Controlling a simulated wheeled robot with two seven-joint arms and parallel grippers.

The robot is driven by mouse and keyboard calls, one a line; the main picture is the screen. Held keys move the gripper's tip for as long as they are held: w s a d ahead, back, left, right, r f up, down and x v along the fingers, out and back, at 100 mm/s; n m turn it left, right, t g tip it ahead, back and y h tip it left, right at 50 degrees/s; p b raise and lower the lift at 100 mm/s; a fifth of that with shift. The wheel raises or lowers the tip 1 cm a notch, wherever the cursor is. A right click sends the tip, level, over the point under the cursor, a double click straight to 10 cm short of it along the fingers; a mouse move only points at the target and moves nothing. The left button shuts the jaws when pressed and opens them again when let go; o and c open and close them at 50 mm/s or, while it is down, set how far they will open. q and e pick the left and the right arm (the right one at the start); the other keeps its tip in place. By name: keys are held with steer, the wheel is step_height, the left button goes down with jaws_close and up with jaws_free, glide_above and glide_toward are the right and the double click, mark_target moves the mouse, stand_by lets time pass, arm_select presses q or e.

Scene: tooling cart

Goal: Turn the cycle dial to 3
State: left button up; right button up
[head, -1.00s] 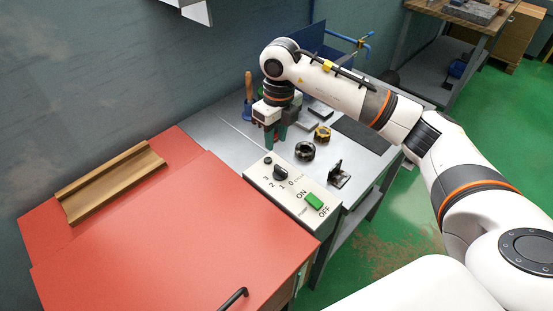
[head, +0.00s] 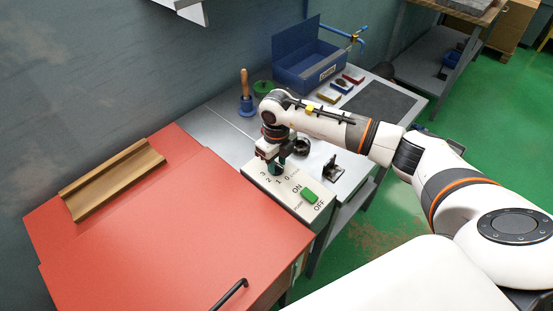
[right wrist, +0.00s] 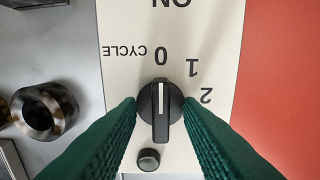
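The cycle dial (right wrist: 160,112) is a black round knob with a raised bar on a cream control panel (right wrist: 122,60). In the right wrist view its white line points at the 0. The 1 and 2 show to the right of the 0; the 3 is hidden there, but shows in the head view. My right gripper (head: 277,171) is over the panel (head: 322,192) and hides most of the dial in the head view. In the right wrist view its green fingers (right wrist: 161,103) are open, one on each side of the dial, with the bar between them. My left gripper is out of view.
A green on/off switch (head: 309,195) is on the same panel. A red cover (head: 170,230) lies to the left. A black ring (head: 302,147) and a dark bracket (head: 333,168) stand behind and right. A blue toolbox (head: 310,70) is farther back.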

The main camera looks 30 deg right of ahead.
jaws_close()
